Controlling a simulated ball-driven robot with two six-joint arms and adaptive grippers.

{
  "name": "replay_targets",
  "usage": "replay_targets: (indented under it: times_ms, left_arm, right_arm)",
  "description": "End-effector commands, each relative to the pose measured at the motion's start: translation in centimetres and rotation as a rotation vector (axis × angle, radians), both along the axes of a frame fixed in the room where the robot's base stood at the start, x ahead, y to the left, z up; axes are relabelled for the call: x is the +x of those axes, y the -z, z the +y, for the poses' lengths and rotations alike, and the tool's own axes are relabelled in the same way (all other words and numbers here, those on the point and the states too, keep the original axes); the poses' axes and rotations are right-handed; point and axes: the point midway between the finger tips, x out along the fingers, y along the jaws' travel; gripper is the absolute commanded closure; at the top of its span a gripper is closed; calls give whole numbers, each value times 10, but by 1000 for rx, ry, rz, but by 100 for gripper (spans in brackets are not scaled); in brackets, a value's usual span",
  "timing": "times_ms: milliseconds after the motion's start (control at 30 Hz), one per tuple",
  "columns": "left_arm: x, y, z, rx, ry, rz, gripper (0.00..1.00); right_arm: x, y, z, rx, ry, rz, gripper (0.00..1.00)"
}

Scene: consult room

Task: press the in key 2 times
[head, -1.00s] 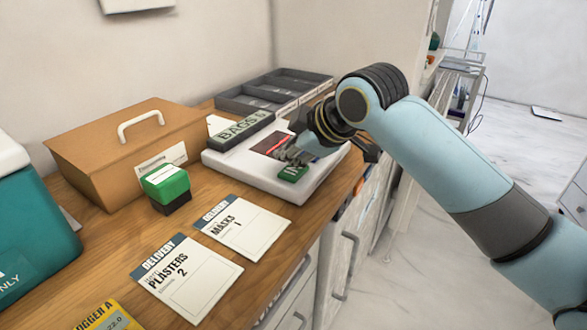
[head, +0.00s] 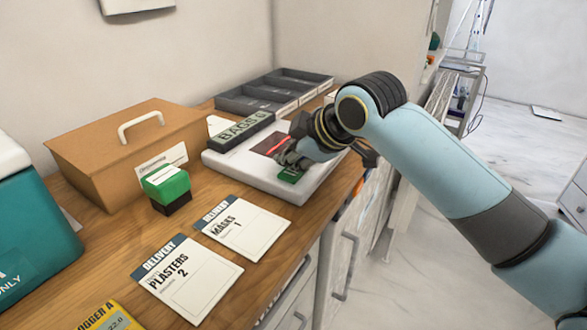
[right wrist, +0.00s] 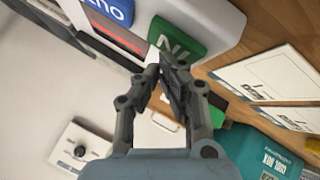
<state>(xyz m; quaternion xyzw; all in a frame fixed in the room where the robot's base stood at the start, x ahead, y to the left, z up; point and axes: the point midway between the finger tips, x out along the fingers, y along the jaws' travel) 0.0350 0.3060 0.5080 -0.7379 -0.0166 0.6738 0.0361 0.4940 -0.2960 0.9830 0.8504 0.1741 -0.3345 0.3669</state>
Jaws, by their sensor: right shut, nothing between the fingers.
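The white device (head: 250,178) lies on the wooden counter, with a dark panel crossed by a red line. Its green in key (head: 288,176) is near the front edge, partly covered by my right gripper (head: 281,155). In the right wrist view the green key (right wrist: 178,36) shows just beyond the fingertips (right wrist: 168,62), with a blue key (right wrist: 110,10) to its left. My right gripper is shut and empty, its fingertips close to the green key. I cannot tell whether they touch it. My left gripper is not in view.
A BAGS box (head: 240,133) and a grey divided tray (head: 262,95) stand behind the device. A green-and-black stamp (head: 167,188) and two delivery cards (head: 187,276) lie left and in front. A brown case (head: 115,160) and a teal box (head: 30,240) are further left.

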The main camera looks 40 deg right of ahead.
Motion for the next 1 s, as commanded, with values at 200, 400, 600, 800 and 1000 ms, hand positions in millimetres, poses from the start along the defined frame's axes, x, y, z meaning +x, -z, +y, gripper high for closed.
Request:
replay_targets:
  times_ms: [200,400,600,800,1000]
  left_arm:
    - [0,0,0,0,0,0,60]
    - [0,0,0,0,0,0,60]
    - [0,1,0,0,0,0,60]
    - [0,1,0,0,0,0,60]
    - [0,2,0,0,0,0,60]
  right_arm:
    - [0,0,0,0,0,0,100]
    - [0,3,0,0,-1,1,100]
    - [0,5,0,0,-1,1,100]
    - [0,7,0,0,-1,1,100]
    - [0,10,0,0,0,1,100]
